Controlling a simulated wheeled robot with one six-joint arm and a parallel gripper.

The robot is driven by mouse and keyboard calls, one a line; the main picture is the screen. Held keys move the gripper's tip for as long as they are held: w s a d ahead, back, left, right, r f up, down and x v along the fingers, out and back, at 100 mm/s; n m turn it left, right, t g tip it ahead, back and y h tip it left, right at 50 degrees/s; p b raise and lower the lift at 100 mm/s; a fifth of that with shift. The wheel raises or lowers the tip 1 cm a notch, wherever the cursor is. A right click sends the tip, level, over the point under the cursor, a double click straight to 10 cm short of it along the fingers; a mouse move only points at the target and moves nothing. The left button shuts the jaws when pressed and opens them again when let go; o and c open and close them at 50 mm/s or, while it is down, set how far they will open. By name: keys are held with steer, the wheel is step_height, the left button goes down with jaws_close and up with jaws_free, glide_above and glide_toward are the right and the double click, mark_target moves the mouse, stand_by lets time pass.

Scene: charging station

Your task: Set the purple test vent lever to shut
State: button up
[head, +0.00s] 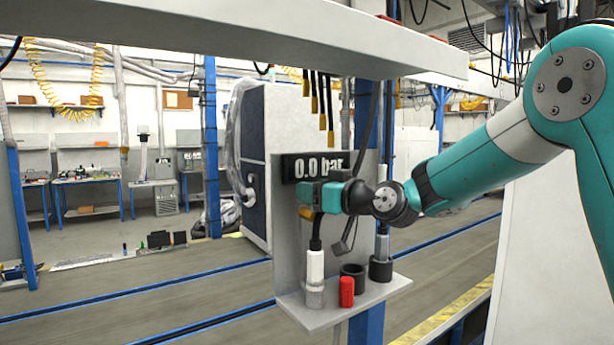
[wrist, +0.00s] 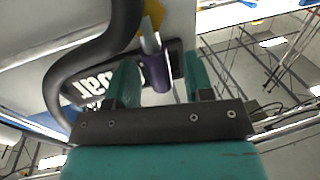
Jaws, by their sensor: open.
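The purple test vent lever (wrist: 156,73) shows in the wrist view as a purple grip on a grey metal stem. My gripper (wrist: 160,68) is open, and the purple grip appears in the gap between its two teal fingers. No contact with either finger is clear. In the head view, my gripper (head: 308,193) is in front of the panel, just below the pressure display (head: 320,166), which reads 0.0 bar. The purple lever cannot be made out in the head view; my gripper and wrist cover that area.
A thick black hose (wrist: 62,82) curves close along the left finger. Below my gripper, a shelf (head: 322,318) holds a white-topped fitting (head: 315,268), a red cap (head: 346,291) and dark cups (head: 380,269). A grey beam (head: 250,28) runs overhead.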

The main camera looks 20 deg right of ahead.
steer(key=shift+p+x, duration=0.35)
steer(key=shift+x, duration=0.9)
jaws_close()
